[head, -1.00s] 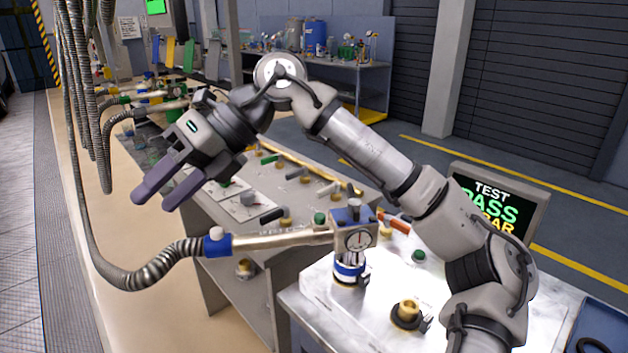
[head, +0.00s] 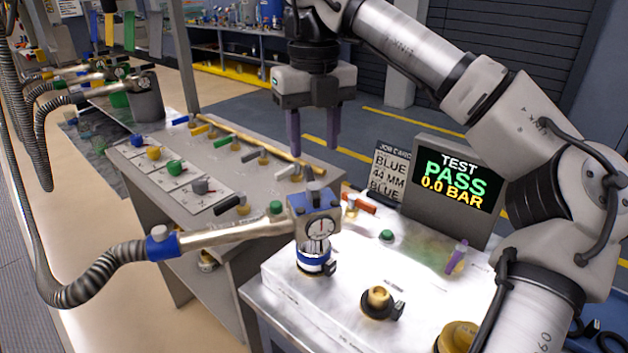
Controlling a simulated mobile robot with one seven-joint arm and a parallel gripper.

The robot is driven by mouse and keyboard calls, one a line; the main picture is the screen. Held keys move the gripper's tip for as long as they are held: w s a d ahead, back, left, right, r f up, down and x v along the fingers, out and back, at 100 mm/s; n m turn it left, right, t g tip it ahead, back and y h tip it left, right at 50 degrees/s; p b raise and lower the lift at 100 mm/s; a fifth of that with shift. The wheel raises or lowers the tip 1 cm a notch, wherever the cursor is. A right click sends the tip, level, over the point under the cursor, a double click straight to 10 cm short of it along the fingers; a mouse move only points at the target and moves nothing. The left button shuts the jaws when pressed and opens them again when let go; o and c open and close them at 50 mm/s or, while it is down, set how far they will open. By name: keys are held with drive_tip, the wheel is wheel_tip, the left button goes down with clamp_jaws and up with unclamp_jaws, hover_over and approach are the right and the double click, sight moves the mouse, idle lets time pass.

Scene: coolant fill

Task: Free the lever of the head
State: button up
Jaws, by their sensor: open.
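The head (head: 318,225) is a blue and metal block with a round gauge, seated upright on a blue-ringed neck on the metal test bench. A silvery pipe (head: 235,232) runs left from it to a corrugated hose. A small grey upright piece on top of the head may be its lever (head: 316,192); I cannot tell for sure. An orange-red handle (head: 359,204) shows just right of the head. My gripper (head: 314,145) points down with its two purple fingers apart and empty, above and behind the head in the picture, not touching it.
A screen (head: 452,180) reads TEST PASS 0.0 BAR, beside a job card (head: 390,173) with BLUE and 44 MM. A brass fitting (head: 379,301) and a purple lever (head: 457,256) stand on the bench. Several valves line the grey panel (head: 190,190) at left.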

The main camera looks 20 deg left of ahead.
sight(314, 185)
wheel_tip(314, 185, down, 8)
drive_tip(key=shift+r+p, duration=0.1)
drive_tip(key=shift+p, duration=0.25)
drive_tip(key=shift+c, duration=0.5)
clamp_jaws()
